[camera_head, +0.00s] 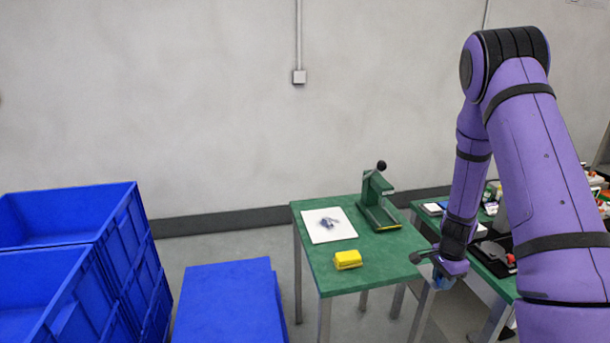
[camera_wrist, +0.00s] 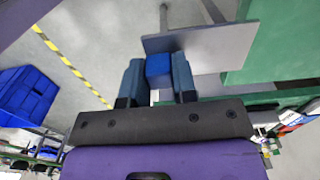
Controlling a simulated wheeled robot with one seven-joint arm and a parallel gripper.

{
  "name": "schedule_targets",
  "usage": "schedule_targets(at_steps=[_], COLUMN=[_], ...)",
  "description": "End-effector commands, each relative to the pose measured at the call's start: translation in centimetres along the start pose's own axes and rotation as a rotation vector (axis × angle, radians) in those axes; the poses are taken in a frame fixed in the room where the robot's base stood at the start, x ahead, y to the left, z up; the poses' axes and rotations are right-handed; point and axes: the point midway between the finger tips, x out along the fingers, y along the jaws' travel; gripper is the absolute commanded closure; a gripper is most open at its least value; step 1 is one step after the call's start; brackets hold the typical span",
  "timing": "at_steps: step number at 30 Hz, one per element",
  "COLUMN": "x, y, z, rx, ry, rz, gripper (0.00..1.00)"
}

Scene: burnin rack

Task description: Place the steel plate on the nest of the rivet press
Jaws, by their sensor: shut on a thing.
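The steel plate (camera_wrist: 210,47) is a flat grey piece in the wrist view, with a blue block (camera_wrist: 158,68) at its near edge. My gripper (camera_wrist: 157,80) is shut on this blue block, one finger on each side, and holds the plate up. In the head view my gripper (camera_head: 441,281) hangs beside the right front corner of the green table; the plate is hard to make out there. The rivet press (camera_head: 375,192), green with a black ball on its lever, stands at the table's back right. Its nest is too small to tell apart from the base.
A white sheet (camera_head: 318,236) with small dark pieces lies left of the press on the green table (camera_head: 320,275). A yellow box (camera_head: 347,260) sits near its front. Blue crates (camera_head: 125,240) stand at left. A second, cluttered table (camera_head: 495,262) is at right.

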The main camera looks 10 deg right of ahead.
Motion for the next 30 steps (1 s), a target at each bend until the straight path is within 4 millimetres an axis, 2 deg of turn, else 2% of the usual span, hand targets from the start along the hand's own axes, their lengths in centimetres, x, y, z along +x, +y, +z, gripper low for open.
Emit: schedule_targets(at_steps=[5,12,19,24,30], x=[-0.2,-0.7,-1.2,-1.4,-1.4], y=[-1.8,-5.8,-8.1,-8.8,-8.9], z=[2.4,9.2,15.2,17.4,18.0], rx=[-0.209,-0.796,-1.278,-1.459,-1.508], ry=[-0.002,-0.002,-0.001,0.000,0.001], rz=[-0.002,-0.004,-0.002,-0.001,0.000], gripper=[0.99,0.99,0.99,0.99,0.99])
